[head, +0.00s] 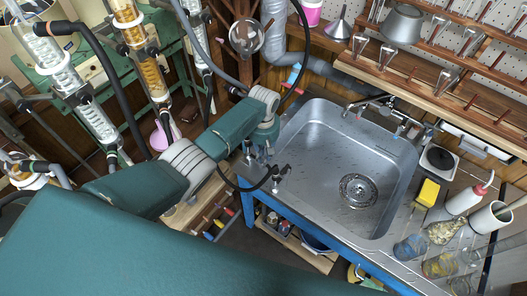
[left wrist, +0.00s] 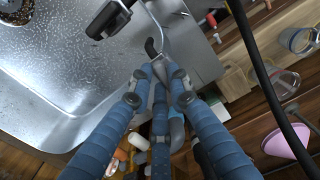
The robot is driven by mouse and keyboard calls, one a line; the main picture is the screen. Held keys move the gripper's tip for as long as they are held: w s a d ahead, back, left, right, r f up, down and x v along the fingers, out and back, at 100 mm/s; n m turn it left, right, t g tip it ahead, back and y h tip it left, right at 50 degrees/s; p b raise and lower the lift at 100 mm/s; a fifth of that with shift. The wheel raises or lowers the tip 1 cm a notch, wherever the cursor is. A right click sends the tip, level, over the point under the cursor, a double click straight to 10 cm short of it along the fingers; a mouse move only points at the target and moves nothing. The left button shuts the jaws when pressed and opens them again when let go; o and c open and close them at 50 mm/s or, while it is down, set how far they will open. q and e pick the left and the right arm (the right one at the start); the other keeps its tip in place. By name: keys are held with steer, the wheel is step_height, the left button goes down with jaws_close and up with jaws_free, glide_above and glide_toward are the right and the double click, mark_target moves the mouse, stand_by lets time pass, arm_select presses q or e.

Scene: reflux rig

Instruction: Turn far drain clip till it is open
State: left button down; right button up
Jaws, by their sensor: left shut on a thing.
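My left gripper (head: 257,154) reaches down at the left rim of the sink. In the left wrist view its blue fingers (left wrist: 160,78) are closed together on a small metal clip with a dark curved end (left wrist: 151,47), which I take to be the far drain clip. The fingers hide much of it, so I cannot tell how far it is turned. A black fitting (left wrist: 108,20) sits just beyond the fingertips over the sink's edge; black fittings (head: 283,171) also show beside the gripper in the head view. My right gripper is not in view.
The steel sink (head: 318,135) has a round strainer (head: 358,190). A black hose (head: 243,188) curves close to the gripper, and another (left wrist: 262,80) crosses the left wrist view. Glass columns (head: 146,65) stand at left. A yellow sponge (head: 428,192) and glassware stand right of the sink.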

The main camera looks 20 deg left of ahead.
arm_select(q)
steer(key=shift+w+n, duration=0.1)
steer(key=shift+n, duration=0.8)
steer(key=shift+a+p, duration=0.1)
steer(key=shift+p, duration=0.2)
steer(key=c, duration=1.6)
jaws_free()
steer(key=shift+c, duration=0.2)
step_height(320, 180, up, 12)
